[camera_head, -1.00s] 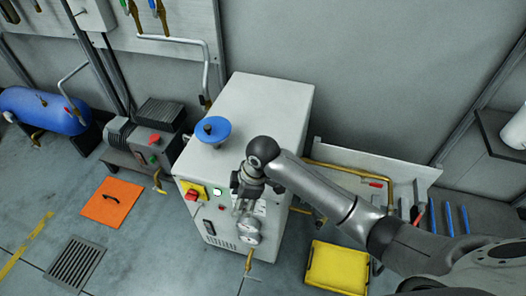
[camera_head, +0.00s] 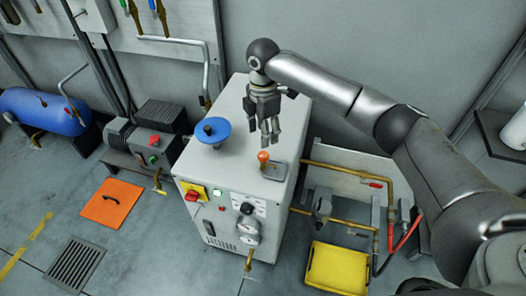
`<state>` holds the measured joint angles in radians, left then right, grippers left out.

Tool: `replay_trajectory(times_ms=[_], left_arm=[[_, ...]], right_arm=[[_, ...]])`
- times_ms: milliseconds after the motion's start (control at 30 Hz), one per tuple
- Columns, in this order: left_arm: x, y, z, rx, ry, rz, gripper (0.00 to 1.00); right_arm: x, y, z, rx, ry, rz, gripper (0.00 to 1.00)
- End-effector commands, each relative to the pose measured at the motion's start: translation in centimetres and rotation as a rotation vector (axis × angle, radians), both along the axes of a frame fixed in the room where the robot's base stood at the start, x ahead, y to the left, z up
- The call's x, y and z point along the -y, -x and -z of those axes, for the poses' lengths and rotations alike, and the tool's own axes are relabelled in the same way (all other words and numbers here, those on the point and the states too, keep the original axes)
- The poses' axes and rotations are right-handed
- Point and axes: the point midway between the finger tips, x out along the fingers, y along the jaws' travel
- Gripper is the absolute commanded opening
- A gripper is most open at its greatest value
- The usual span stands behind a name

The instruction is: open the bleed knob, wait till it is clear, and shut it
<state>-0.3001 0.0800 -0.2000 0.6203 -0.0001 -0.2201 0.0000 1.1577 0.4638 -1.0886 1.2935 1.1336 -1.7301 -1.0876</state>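The white cabinet (camera_head: 292,112) stands in the middle. A small black knob (camera_head: 246,208) sits on its front panel, just above a round gauge (camera_head: 249,227). An orange-topped knob or lever (camera_head: 263,157) stands on the cabinet top beside a small grey plate. I cannot tell from the picture which of these is the bleed knob. My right gripper (camera_head: 271,139) points down above the cabinet top, a little above and behind the orange-topped piece, apart from it. Its fingers look slightly apart, with nothing between them. My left gripper is out of view.
A blue handwheel (camera_head: 213,131) rises from the cabinet top, left of my gripper. A red-and-yellow switch (camera_head: 193,194) and a lit green lamp (camera_head: 217,191) are on the front. Brass pipes and a yellow tray (camera_head: 338,270) are at the right. Floor at the left is partly clear.

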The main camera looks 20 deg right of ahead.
Motion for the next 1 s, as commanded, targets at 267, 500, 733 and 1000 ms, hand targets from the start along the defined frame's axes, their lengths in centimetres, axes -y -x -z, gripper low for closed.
replay_trajectory(times_ms=[267, 500, 733, 1000], left_arm=[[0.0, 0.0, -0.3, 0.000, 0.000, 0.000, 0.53], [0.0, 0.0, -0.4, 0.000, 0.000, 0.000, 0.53], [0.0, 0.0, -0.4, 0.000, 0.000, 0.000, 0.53], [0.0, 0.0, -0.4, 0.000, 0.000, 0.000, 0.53]], right_arm=[[-0.1, 0.1, 5.4, -0.003, 0.000, 0.000, 0.51], [0.0, 0.1, 8.5, -0.001, 0.000, 0.001, 0.51], [-0.1, 0.1, 9.3, 0.001, 0.000, 0.000, 0.51], [-0.1, 0.1, 9.2, 0.001, 0.000, 0.000, 0.37]])
